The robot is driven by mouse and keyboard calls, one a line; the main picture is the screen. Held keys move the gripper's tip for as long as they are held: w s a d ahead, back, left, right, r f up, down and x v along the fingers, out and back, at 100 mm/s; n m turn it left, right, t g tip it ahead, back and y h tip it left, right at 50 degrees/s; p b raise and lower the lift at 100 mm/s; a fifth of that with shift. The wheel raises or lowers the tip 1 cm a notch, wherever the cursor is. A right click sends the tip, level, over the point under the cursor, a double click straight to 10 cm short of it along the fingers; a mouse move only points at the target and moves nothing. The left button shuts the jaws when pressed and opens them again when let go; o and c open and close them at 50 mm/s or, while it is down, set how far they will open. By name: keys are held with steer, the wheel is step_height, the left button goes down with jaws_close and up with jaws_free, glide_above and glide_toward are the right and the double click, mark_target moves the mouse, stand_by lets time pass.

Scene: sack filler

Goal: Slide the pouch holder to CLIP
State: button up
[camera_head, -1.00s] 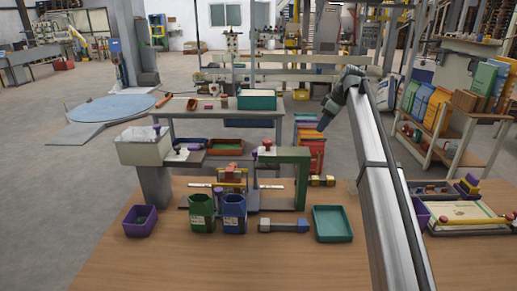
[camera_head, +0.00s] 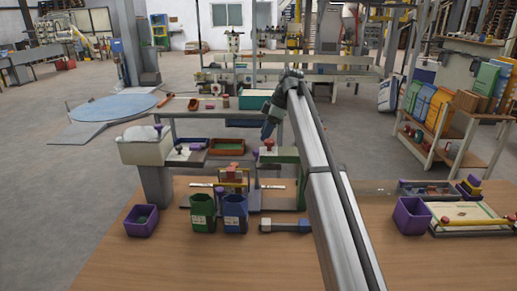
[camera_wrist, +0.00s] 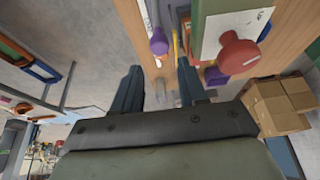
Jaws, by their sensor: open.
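The sack filler stands on the wooden table, with a pale hopper (camera_head: 146,150) at its left and a green frame (camera_head: 285,155) at its right. A small carriage with a red top (camera_head: 232,173), which looks like the pouch holder, sits between them by a pale rail (camera_head: 202,185). I cannot read a CLIP label. My gripper (camera_head: 266,134) is above the green frame near its red knob (camera_head: 268,144), apart from the carriage. In the wrist view my gripper (camera_wrist: 160,72) has its fingers apart and empty, with the red knob (camera_wrist: 240,53) to the right and a purple knob (camera_wrist: 158,42) ahead.
A green pouch container (camera_head: 202,212) and a blue one (camera_head: 235,213) stand before the machine. A purple bin (camera_head: 140,220) is at left, another purple bin (camera_head: 411,216) at right. A grey-blue bar tool (camera_head: 286,226) lies in front.

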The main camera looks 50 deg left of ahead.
mark_target(257, 150)
steer(key=x, duration=0.7)
steer(key=shift+f, duration=0.1)
jaws_close()
stand_by(0.3)
